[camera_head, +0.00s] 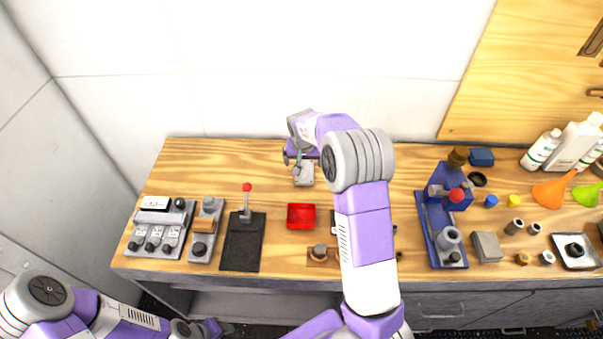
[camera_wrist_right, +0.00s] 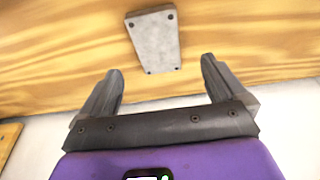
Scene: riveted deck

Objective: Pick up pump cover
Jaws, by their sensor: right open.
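A grey rectangular plate with small dark holes near its corners, which looks like the pump cover (camera_head: 305,177), lies flat on the wooden bench top towards the back. It also shows in the right wrist view (camera_wrist_right: 153,40), just beyond the fingertips and not between them. My right gripper (camera_head: 298,160) is over the back of the bench by the plate, partly hidden by its own arm; in the wrist view its fingers (camera_wrist_right: 161,66) are apart and empty. My left gripper (camera_head: 213,328) is low at the bottom left, in front of the bench, too small to read.
A red tray (camera_head: 301,216) and a black lever plate (camera_head: 243,240) stand left of my right arm. Switch boxes (camera_head: 160,227) are at the left. A blue pump stand (camera_head: 440,230), a grey block (camera_head: 487,247), bottles (camera_head: 541,149) and funnels (camera_head: 553,189) are at the right.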

